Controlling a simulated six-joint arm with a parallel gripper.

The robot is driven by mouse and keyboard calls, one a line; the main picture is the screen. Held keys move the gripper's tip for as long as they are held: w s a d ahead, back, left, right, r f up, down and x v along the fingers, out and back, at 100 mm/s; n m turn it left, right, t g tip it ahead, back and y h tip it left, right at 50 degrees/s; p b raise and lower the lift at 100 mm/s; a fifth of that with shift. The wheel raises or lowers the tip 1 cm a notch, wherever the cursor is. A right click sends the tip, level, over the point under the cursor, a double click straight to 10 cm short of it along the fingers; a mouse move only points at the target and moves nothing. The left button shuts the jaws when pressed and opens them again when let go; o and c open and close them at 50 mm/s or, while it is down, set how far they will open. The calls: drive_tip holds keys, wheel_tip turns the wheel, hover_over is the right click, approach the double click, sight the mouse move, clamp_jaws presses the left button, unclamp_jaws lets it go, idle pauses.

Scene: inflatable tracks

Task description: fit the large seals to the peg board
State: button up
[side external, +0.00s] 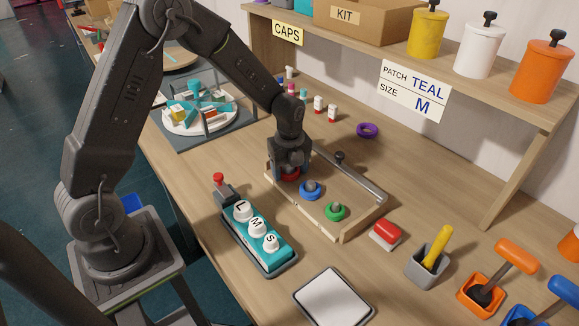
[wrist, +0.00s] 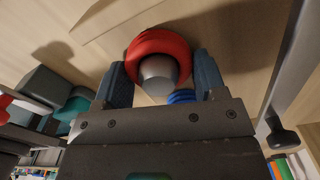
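The peg board (side external: 353,228) is a shallow wooden frame in mid-table. A blue seal (side external: 310,191) and a green seal (side external: 335,211) sit around grey pegs on it. My gripper (side external: 288,172) is low over the board's left end, pointing down. Its fingers flank a thick red seal (wrist: 158,43) and seem to touch both its sides. The red seal is around a grey peg (wrist: 158,74); whether it is fully seated is hidden. Part of the blue seal shows behind in the wrist view (wrist: 182,97). A loose purple seal (side external: 367,130) lies beyond the board.
A teal block with L, M and S buttons (side external: 262,247) stands in front of the board. A red-topped block (side external: 386,234) and grey cup (side external: 428,266) are at right. A dark knob (side external: 340,156) rises at the board's far side. A shelf (side external: 430,65) overhangs the back.

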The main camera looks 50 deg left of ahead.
drive_tip(key=o, duration=0.5)
drive_tip(key=shift+c, duration=0.2)
drive_tip(key=shift+r, duration=0.1)
wheel_tip(320, 180, up, 14)
idle(0.3)
drive_tip(key=s+d+r+n+t, duration=0.2)
drive_tip(key=s+d+r+n, duration=0.1)
drive_tip(key=s+n, duration=0.7)
drive_tip(key=s+d+r+n+t, duration=0.2)
drive_tip(key=s+r+n, duration=0.3)
drive_tip(key=s+n, duration=0.6)
drive_tip(key=shift+s+d+r+t, duration=0.3)
drive_tip(key=shift+d+t, duration=0.1)
drive_tip(key=shift+t, duration=0.4)
